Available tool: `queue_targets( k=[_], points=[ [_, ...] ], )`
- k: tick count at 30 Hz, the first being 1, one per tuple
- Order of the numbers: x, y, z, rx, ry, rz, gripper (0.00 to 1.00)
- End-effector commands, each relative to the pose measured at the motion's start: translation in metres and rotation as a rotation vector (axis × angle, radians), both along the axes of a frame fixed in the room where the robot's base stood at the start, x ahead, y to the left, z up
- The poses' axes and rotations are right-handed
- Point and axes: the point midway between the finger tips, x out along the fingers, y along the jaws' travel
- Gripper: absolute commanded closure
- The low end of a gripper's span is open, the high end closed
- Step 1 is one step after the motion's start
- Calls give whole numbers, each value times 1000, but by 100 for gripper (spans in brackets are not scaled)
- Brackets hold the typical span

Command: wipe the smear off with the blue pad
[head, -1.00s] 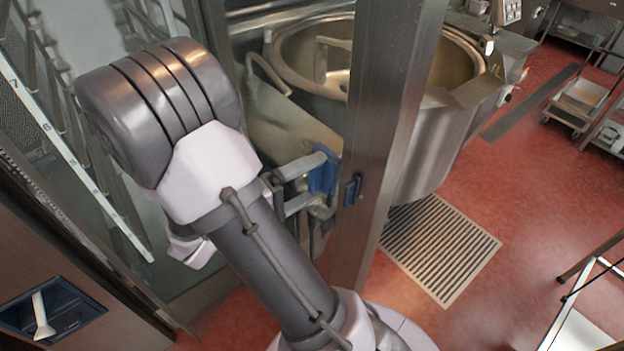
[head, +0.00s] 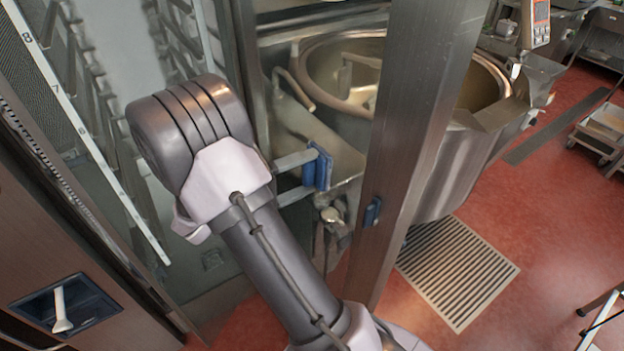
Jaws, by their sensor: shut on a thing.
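The blue pad (head: 323,168) is at the tips of my gripper (head: 314,171), left of the steel post. My gripper is shut on the pad, its two pale fingers reaching right from behind my arm. The pad stands roughly upright, its broad face towards the post. A gap shows between pad and post in the picture; I cannot tell whether the pad touches any surface. I cannot make out the smear. My arm hides part of the space behind it.
The steel post (head: 418,130) with a blue handle (head: 372,211) stands just right of the pad. Behind is a large steel kettle (head: 450,178). A floor grate (head: 458,270) lies in open red floor at right.

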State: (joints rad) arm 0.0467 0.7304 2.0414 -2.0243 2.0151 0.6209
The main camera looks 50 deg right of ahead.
Motion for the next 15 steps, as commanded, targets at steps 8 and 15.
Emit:
queue_targets(
  k=[8, 15],
  points=[
    [9, -1, 0, 0, 0, 0, 42],
    [12, 11, 1, 0, 1, 4, 42]
  ],
)
